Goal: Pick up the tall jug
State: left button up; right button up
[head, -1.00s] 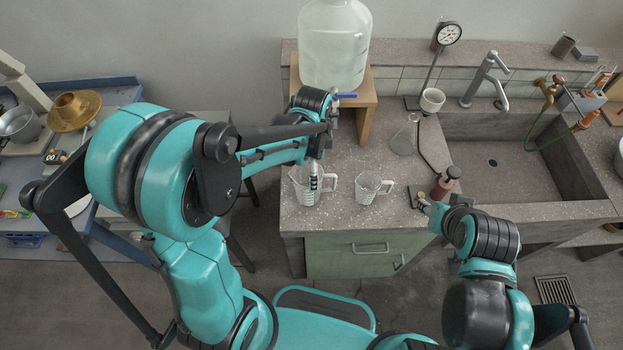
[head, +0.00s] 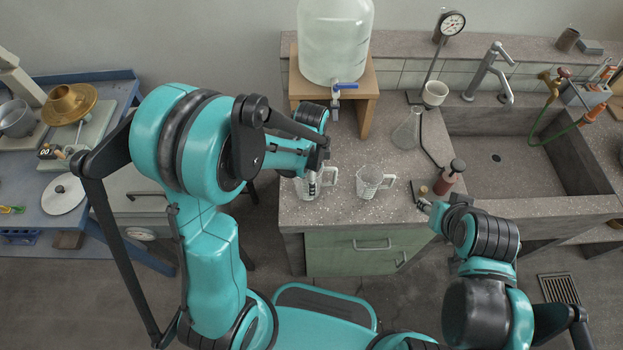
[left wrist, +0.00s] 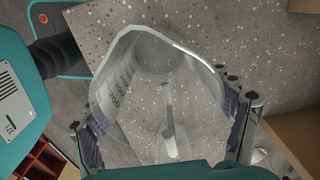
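The tall jug (head: 301,188) is clear, with a handle on its right, and stands upright at the left of the bench top. In the left wrist view the jug (left wrist: 160,105) fills the space between the fingers, with its printed scale on the left wall. My left gripper (head: 315,180) is over it, partly hiding it. In the left wrist view the left gripper (left wrist: 165,125) is spread wide, one finger on each side of the jug; whether the pads touch is unclear. My right gripper (head: 422,204) is small in view near the brown bottle; its fingers are not clear.
A second clear jug (head: 370,184) stands just right of the first. A flask (head: 408,133), a brown bottle (head: 449,178) and a sink (head: 500,165) are further right. Behind, a large water container (head: 335,45) stands on a wooden stand (head: 366,110).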

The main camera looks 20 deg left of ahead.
pick_arm(q)
jog(key=c, duration=0.6)
jog(key=shift+r, duration=0.1)
